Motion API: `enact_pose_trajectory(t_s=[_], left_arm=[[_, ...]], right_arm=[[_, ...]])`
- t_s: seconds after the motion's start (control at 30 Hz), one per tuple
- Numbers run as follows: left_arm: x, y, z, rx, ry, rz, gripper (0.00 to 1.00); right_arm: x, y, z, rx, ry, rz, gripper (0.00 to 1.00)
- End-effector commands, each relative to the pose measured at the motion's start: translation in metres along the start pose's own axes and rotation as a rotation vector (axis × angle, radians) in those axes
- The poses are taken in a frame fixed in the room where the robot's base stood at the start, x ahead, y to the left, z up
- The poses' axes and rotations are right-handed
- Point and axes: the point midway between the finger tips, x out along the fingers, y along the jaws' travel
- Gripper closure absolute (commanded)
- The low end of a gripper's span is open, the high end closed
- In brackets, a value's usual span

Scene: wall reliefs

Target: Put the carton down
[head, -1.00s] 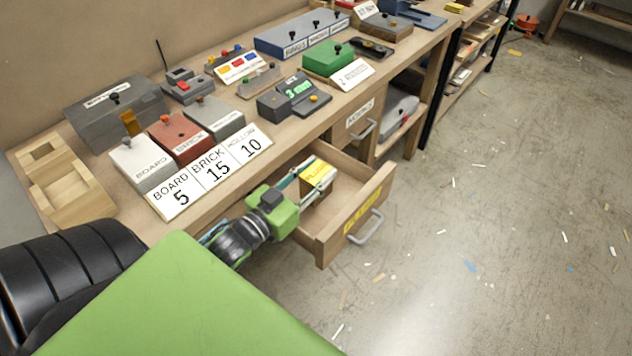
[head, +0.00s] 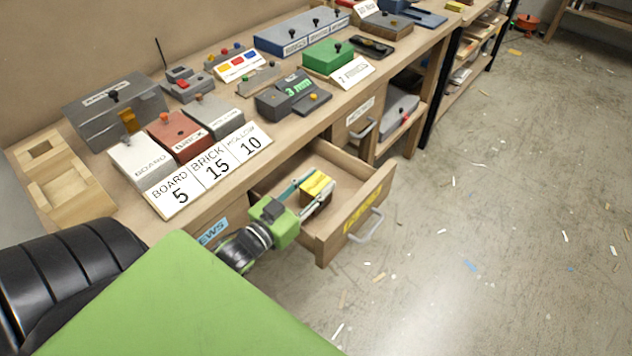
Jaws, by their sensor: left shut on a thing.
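The carton (head: 316,186) is a small box with a yellow top and brown side. My left gripper (head: 311,192) is shut on it, reaching in from the left over the open drawer (head: 335,247). The drawer is wooden, with a yellow label and a grey handle. My right gripper is not in view.
The workbench carries labelled boxes, including a white one (head: 141,162), a red one (head: 180,135) and a green one (head: 328,57). Number cards (head: 212,172) lie at its front edge. The right part of the drawer is empty.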

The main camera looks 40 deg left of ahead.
Motion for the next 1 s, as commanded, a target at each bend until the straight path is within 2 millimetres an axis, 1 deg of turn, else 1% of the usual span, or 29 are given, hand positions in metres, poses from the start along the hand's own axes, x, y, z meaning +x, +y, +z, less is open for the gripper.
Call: enact_pose_trajectory(t_s=[0.03,0.1,0.43,0.53,0.6,0.63,0.67,1.0], left_arm=[[0.0,0.0,-0.001,0.0,0.001,0.0,0.65],[0.0,0.0,-0.001,0.0,0.001,0.0,0.5],[0.0,0.0,-0.002,0.0,0.002,0.001,0.5],[0.0,0.0,-0.009,0.0,0.003,0.001,0.5],[-0.001,0.001,-0.018,0.0,0.003,0.002,0.5],[-0.006,0.001,-0.012,-0.001,-0.001,0.001,0.5],[-0.012,0.001,-0.011,-0.002,-0.003,0.0,0.5],[-0.079,0.0,-0.01,-0.001,-0.004,-0.001,0.5]], right_arm=[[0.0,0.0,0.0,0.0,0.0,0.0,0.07],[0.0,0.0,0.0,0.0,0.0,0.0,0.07],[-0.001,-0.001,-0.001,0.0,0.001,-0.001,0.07],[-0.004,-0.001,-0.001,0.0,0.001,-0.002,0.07],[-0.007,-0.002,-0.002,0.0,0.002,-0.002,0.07],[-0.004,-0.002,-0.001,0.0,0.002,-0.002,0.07],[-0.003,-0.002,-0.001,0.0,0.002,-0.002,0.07],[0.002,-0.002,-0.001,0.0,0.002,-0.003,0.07]])
